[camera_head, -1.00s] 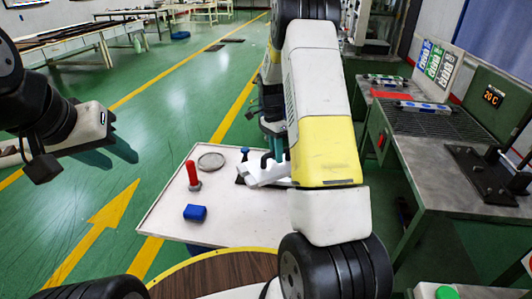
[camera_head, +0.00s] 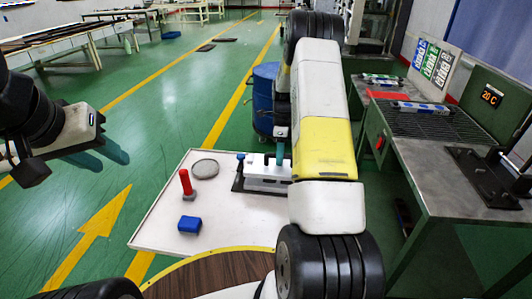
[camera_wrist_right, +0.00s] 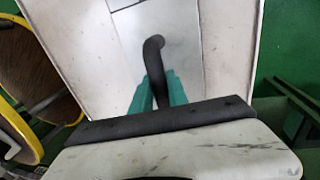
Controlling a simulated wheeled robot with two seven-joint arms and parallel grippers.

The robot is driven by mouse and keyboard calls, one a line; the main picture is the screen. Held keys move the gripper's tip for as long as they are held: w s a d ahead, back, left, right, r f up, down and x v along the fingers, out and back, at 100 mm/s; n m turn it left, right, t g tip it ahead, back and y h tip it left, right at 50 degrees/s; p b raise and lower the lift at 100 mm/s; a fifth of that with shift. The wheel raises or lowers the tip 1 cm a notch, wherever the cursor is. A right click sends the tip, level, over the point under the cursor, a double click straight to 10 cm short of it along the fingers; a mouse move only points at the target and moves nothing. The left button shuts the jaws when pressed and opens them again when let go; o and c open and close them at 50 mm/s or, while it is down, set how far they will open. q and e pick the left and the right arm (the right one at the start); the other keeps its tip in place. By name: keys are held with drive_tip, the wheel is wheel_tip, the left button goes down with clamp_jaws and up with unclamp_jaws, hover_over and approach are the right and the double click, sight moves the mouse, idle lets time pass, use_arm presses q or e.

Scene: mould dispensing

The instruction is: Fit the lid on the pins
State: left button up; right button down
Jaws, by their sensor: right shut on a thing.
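The lid (camera_wrist_right: 185,65) is a pale metal plate with a bent black handle (camera_wrist_right: 153,55). In the right wrist view my right gripper (camera_wrist_right: 160,92) has its teal fingers shut on this handle. The lid looks level and lined up over the mould. The pins are too small or hidden to make out, so I cannot tell whether the lid is seated. My left gripper (camera_head: 108,156) is open and empty, off the table's left side.
The white table (camera_head: 155,228) also holds a red-handled tool (camera_head: 185,183), a blue block (camera_head: 189,225) and a grey round disc (camera_head: 205,168). A blue bin (camera_head: 264,100) stands behind it. A metal workbench (camera_head: 450,170) is on the right.

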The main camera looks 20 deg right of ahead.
drive_tip(key=shift+f, duration=1.75)
drive_tip(key=shift+f, duration=0.2)
drive_tip(key=c, duration=1.3)
unclamp_jaws()
